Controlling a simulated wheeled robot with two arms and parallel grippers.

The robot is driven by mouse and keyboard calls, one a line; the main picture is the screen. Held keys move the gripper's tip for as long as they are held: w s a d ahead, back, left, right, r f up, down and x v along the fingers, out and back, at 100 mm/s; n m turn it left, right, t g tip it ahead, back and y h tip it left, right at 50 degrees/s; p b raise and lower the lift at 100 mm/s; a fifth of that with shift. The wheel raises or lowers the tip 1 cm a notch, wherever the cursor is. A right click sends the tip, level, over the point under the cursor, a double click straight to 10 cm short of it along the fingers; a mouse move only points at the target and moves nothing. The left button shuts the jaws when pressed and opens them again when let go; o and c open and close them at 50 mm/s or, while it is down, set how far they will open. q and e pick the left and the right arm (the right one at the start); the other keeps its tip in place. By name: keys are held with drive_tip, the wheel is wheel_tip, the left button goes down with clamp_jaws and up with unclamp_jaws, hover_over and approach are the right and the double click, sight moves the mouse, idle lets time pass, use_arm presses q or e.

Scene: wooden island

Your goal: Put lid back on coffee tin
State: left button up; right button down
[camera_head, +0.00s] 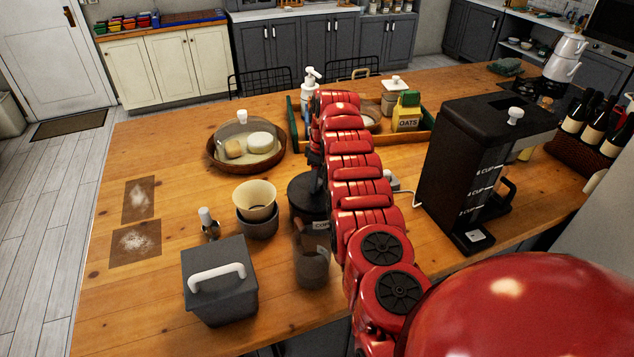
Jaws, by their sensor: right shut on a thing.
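My right arm, red, reaches up the middle of the view. Its dark gripper (316,172) points down, partly hidden by the arm, and is shut on the dark round lid (303,193). The coffee tin is mostly hidden by the lid, the arm and a brownish see-through container in front; a pale label with the letters "CO" (320,225) shows just below the lid. The lid is over the tin, but I cannot tell whether it touches the rim. My left gripper is not in view.
The brownish container (312,268) stands close in front. A grey box with a white handle (221,290), a cream filter cup (256,198) and a domed cheese dish (250,140) are to the left. A black coffee machine (455,160) stands right, a green-edged tray (420,133) behind.

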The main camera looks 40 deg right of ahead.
drive_tip(key=shift+b, duration=0.45)
idle(0.6)
idle(0.4)
drive_tip(key=shift+c, duration=2.2)
unclamp_jaws()
drive_tip(key=o, duration=0.4)
drive_tip(key=shift+o, duration=0.2)
drive_tip(key=shift+r, duration=0.1)
